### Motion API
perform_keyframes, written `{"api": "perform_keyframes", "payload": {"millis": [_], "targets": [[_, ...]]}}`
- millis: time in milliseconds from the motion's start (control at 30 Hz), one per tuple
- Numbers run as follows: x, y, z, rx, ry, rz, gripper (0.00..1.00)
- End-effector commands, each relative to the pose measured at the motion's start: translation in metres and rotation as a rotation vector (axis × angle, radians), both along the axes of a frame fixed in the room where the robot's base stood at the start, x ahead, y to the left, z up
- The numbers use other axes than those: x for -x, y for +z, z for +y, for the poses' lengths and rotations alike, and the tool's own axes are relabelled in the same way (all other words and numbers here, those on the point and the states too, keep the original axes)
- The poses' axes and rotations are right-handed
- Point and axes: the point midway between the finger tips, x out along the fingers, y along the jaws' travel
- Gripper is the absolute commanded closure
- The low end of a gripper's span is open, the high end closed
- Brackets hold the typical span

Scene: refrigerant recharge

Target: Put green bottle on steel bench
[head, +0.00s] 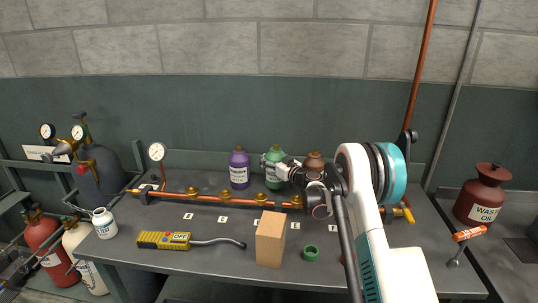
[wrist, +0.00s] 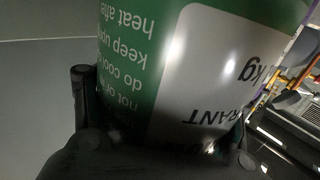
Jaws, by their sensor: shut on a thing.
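The green bottle (head: 273,157) stands near the back of the steel bench (head: 200,258), behind the copper pipe. It looks upright, and its right side is partly hidden by my gripper. My gripper (head: 283,170) is shut on the green bottle at its side. In the wrist view the green bottle (wrist: 200,70) fills most of the picture, with its white label close up between the dark fingers. Whether its base touches the bench cannot be told, as the pipe and gripper hide parts of it.
A purple bottle (head: 239,168) stands left of the green one, and a brown bottle (head: 314,162) right of it. The copper pipe (head: 207,198) with valves runs across the bench. A cardboard-coloured box (head: 270,239), green tape roll (head: 311,253) and yellow detector (head: 164,240) lie in front.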

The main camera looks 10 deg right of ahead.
Motion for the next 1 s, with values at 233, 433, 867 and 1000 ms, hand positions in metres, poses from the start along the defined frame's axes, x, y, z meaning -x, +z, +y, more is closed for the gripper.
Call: {"api": "perform_keyframes", "payload": {"millis": [233,433,867,1000], "targets": [[-0.0002,-0.0137,0.0000,-0.001,0.000,0.000,1.00],[-0.0002,-0.0144,0.0000,-0.001,0.000,0.000,1.00],[0.0000,-0.0156,-0.0001,0.000,0.000,0.000,0.24],[0.0044,-0.0135,-0.0030,0.000,-0.001,0.000,0.24]]}}
